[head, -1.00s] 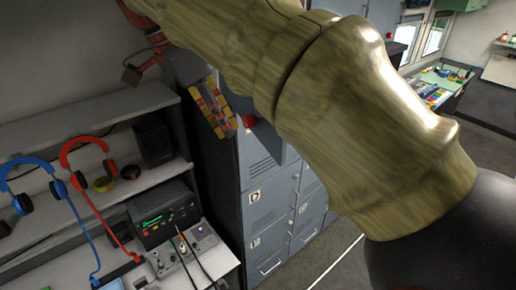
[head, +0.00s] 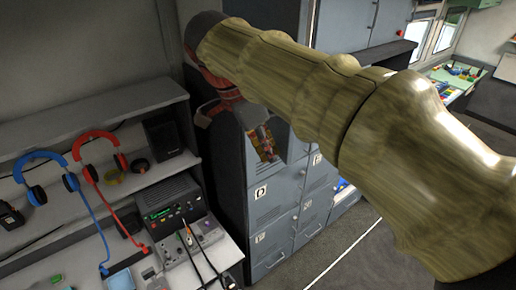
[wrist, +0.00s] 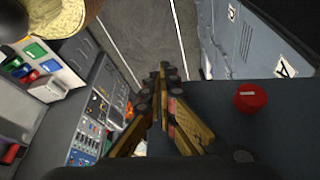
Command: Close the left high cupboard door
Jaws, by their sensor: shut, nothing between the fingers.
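Blue-grey high cupboard doors (head: 343,24) show at the top of the head view, behind my arm. They look flat and shut where they show. My arm hides their lower left part, so I cannot tell how the left door stands. My gripper (head: 266,152) hangs below and left of them, in front of the upper lockers. In the wrist view my gripper (wrist: 163,72) has its patterned fingers together and empty, above a dark cabinet top. No cupboard door shows in the wrist view.
Grey lockers (head: 272,222) stand below my gripper. A red round object (wrist: 250,97) sits on the dark top. At the left are a shelf with blue and red headphones (head: 100,155) and a radio unit (head: 168,208). Free floor (head: 345,255) lies at the lower right.

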